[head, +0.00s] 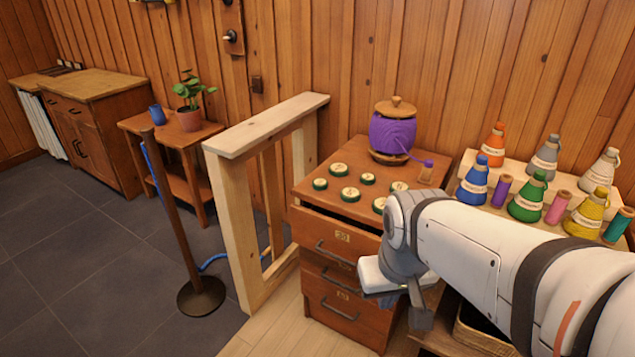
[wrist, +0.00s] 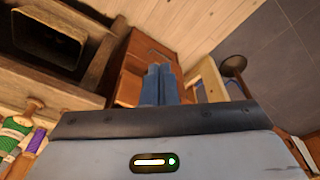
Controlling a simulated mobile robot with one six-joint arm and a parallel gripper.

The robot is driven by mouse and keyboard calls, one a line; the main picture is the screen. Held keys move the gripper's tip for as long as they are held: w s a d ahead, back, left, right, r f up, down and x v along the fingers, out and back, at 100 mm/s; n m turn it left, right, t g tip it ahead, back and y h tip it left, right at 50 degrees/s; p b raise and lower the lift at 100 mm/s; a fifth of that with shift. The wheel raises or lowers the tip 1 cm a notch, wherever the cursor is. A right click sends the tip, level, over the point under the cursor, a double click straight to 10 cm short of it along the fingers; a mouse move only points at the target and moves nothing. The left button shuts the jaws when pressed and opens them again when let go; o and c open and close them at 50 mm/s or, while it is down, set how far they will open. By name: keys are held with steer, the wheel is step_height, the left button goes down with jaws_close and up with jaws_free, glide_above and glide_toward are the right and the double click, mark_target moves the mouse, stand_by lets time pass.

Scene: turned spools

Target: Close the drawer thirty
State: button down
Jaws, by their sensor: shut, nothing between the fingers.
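The brown wooden drawer cabinet (head: 360,170) stands by the wall, with several drawers stacked in its front. Its top drawer (head: 318,232) has a small label that looks like 30 and a dark bar handle (head: 335,255). This drawer appears pulled out a little beyond the cabinet top. The lower drawers look shut, though my arm hides their right side. In the wrist view, my gripper (wrist: 160,72) is shut and empty, its blue-grey fingers pointing toward the cabinet (wrist: 134,62). I see no clear contact with the drawer.
A pale wooden frame (head: 232,190) stands just left of the cabinet, with a rope post (head: 202,295) beyond it. Coloured cones and spools fill a shelf (head: 467,160) at right. The left floor is largely clear.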

steer(key=w+f+n+h+b, duration=0.1)
steer(key=w+n, duration=0.6)
steer(key=w, duration=0.3)
steer(key=n+t+h+b, duration=0.1)
steer(key=n+h+b, duration=0.15)
steer(key=n, duration=1.85)
glide_toward(338, 233)
steer(key=s+a+r, duration=0.2)
steer(key=s+r, duration=0.1)
steer(key=s, duration=0.3)
steer(key=shift+y, duration=0.45)
steer(key=b+x, duration=0.1)
steer(key=x, duration=0.2)
steer(key=w+d+x, duration=0.1)
steer(key=x, duration=0.3)
steer(key=w+r+b+x, duration=0.1)
steer(key=x, duration=0.3)
steer(key=shift+w+d+f+b, duration=0.2)
steer(key=shift+d+f+b, duration=0.05)
steer(key=shift+b, duration=0.1)
steer(key=shift+w+d, duration=0.25)
steer(key=shift+w, duration=0.15)
